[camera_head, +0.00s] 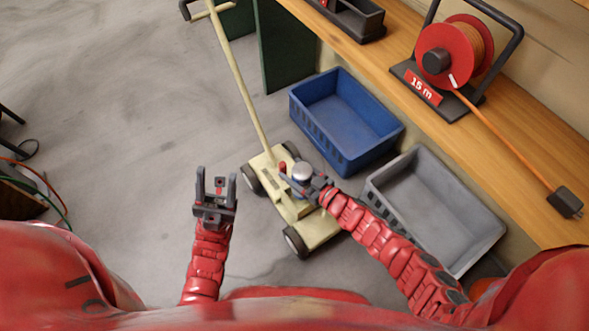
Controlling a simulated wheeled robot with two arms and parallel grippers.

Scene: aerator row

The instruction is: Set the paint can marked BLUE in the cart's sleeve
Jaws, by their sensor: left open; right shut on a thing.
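A small paint can (302,172) with a pale grey top and a blue band is in my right gripper (303,180), over the cream cart. No lettering on it can be read. The cart (318,228) has dark wheels and a long handle pole, and stands on the floor in the middle. I cannot tell whether the can touches the cart, and the sleeve is not clearly seen; the can and my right gripper cover part of the deck. My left gripper (216,187) is open and empty, left of the cart.
A blue crate (357,150) and a grey crate (385,197) stand on the floor right of the cart. A wooden bench (470,135) along the right holds a red cable reel (455,52) marked 15 m. The floor at left (100,110) is largely clear.

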